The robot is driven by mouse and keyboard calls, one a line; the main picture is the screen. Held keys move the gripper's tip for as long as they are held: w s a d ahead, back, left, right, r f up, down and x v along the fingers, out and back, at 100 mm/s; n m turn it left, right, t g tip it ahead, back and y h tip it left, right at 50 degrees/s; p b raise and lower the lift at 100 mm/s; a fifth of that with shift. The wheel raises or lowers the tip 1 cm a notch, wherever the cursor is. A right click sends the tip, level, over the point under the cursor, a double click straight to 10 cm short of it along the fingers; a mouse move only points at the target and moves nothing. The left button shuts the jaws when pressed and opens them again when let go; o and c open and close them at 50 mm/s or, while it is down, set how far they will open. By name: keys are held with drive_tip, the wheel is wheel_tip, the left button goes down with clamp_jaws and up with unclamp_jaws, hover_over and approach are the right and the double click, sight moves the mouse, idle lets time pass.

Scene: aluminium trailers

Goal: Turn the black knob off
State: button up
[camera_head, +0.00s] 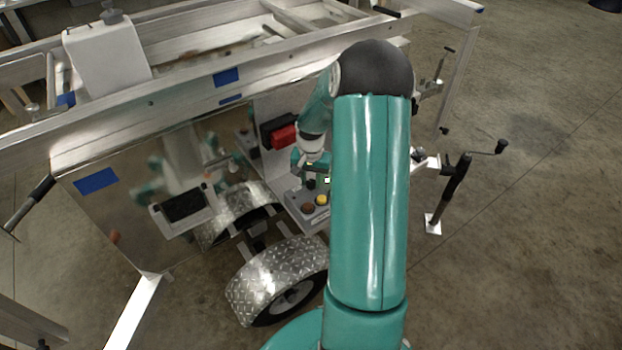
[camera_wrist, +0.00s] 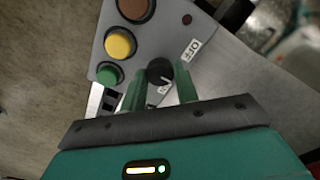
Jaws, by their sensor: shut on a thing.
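The black knob (camera_wrist: 160,71) sits on a grey control panel (camera_wrist: 103,40) in the wrist view, with a light pointer mark on its face. A white OFF label (camera_wrist: 191,49) is on the panel up and right of it, and another label, partly hidden, is below it. My gripper (camera_wrist: 160,85) has its two green fingers on either side of the knob, closed on it. In the head view the panel (camera_head: 293,199) shows beside the trailer wheel, and my arm hides the knob there.
Green (camera_wrist: 109,74), yellow (camera_wrist: 120,43) and brown-red (camera_wrist: 136,8) buttons stand close to the knob's left. A red box (camera_head: 284,137) is mounted above the panel. The wheel with its diamond-plate fender (camera_head: 277,272) is below. A crank jack (camera_head: 456,190) stands at right.

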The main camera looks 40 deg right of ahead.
sight(311, 182)
drive_tip(key=n, duration=0.4)
drive_tip(key=shift+n, duration=0.3)
drive_tip(key=n, duration=0.4)
drive_tip(key=shift+n, duration=0.4)
drive_tip(key=o, duration=1)
wheel_tip(311, 182, up, 14)
drive_tip(key=shift+f, duration=0.1)
